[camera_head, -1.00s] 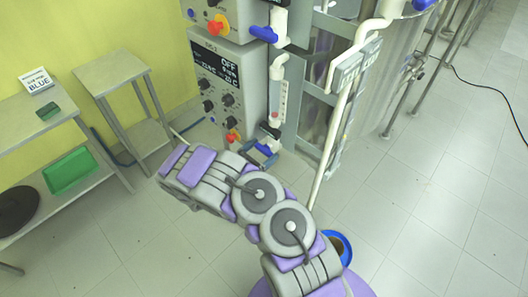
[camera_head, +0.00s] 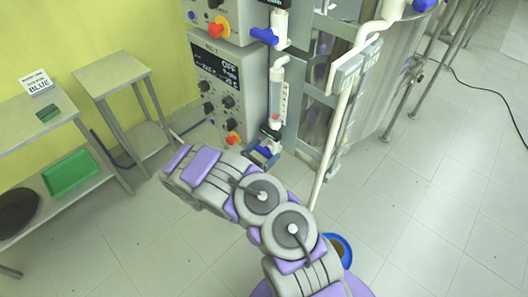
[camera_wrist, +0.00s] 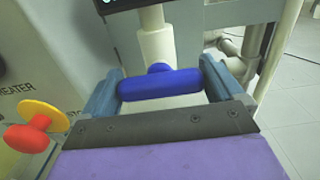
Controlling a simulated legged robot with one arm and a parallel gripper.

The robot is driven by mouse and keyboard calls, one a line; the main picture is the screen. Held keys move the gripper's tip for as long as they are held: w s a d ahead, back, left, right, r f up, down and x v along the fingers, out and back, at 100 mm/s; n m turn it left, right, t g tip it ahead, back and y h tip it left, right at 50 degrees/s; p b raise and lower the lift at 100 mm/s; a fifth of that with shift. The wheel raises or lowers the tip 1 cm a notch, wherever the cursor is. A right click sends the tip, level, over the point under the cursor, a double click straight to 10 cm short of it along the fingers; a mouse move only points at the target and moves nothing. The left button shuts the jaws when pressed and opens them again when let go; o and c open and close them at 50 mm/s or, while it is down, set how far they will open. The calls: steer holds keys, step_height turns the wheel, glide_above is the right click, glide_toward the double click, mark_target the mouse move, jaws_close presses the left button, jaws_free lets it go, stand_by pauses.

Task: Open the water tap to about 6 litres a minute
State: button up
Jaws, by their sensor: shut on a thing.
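The water tap's blue handle (camera_wrist: 160,83) lies crosswise below a pale vertical pipe (camera_wrist: 156,42) in the wrist view. My gripper (camera_wrist: 160,74) has one blue-grey finger at each end of the handle and is shut on it. In the head view my gripper (camera_head: 263,154) is low beside the control cabinet, at the foot of a clear flow meter (camera_head: 279,103) with a reddish mark near its bottom. The handle is mostly hidden there by the gripper. I cannot read the flow on the meter.
A red knob with a yellow disc (camera_wrist: 32,132) is close to the left of my gripper. The cabinet's dark display (camera_head: 216,68) reads OFF. Another blue tap handle (camera_head: 264,36) is higher up. A metal frame and pipes stand to the right. The floor at right is mostly clear.

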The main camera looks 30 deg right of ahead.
steer(key=shift+n, duration=0.3)
steer(key=shift+n+p, duration=0.8)
steer(key=shift+n, duration=0.1)
steer(key=n+p, duration=0.1)
steer(key=n, duration=0.2)
steer(key=shift+a+n, duration=0.1)
steer(key=shift+n, duration=0.2)
steer(key=n, duration=0.5)
steer(key=shift+w+f+n+p, duration=0.1)
steer(key=shift+w+n+p, duration=0.05)
steer(key=shift+n+p, duration=0.25)
steer(key=shift+n, duration=0.3)
steer(key=shift+a, duration=0.1)
steer(key=o, duration=0.7)
steer(key=shift+a, duration=0.1)
